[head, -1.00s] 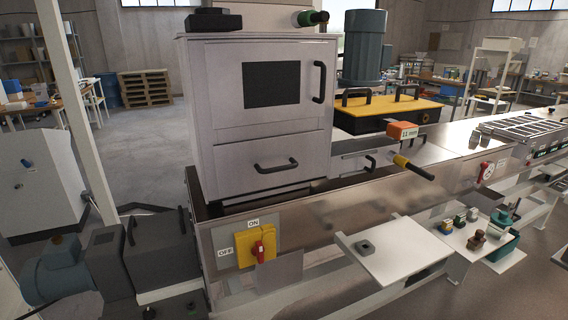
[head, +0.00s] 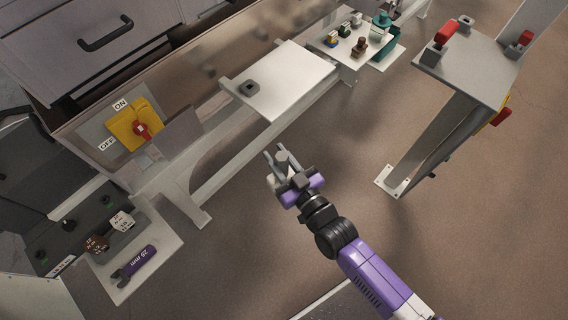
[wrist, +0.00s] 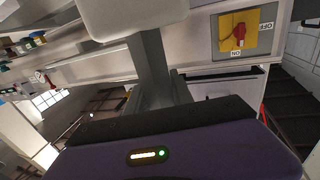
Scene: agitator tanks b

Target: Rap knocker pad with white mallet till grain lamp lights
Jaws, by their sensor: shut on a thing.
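My gripper (head: 283,160) is in the lower middle of the head view, over the brown floor in front of the machine. It is shut on the white mallet, which shows only in part beside the fingers in the head view (head: 273,183). In the wrist view a big white block (wrist: 132,14), which looks like the mallet's head, fills the top edge. A grey finger (wrist: 155,66) stands below it. I cannot make out for sure which thing is the knocker pad. I cannot pick out the grain lamp.
A yellow switch plate (head: 127,127) with a red handle is at left. A grey pedestal (head: 470,72) with red parts stands at right. A purple 25 mm wrench (head: 136,262) lies lower left.

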